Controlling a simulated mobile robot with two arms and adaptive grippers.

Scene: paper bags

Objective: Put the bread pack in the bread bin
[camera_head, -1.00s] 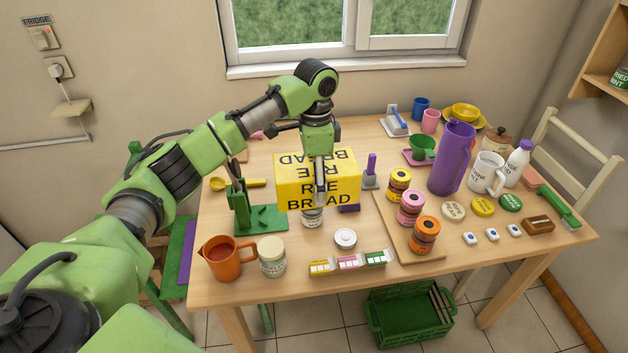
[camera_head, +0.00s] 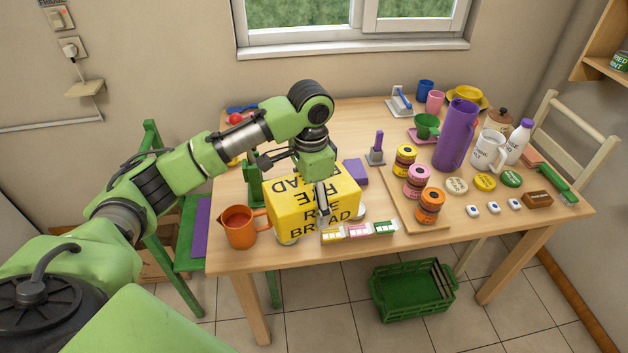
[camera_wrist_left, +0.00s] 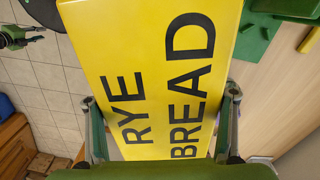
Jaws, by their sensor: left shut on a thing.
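The bread pack (camera_head: 296,206) is a yellow box marked RYE BREAD, held up over the table's front left part. My left gripper (camera_head: 323,203) comes down on it from above and is shut on it. In the left wrist view the pack (camera_wrist_left: 150,60) fills the middle, with a finger of my left gripper (camera_wrist_left: 160,122) on each side. The pack hides most of a jar and part of a small round white lid behind it. I cannot make out a bread bin for certain in these views. My right gripper is not in view.
An orange mug (camera_head: 240,230) stands just left of the pack. A wooden board (camera_head: 400,215) with several stacked tins is further right. A green crate (camera_head: 412,292) is on the floor, and a green chair (camera_head: 160,215) stands left.

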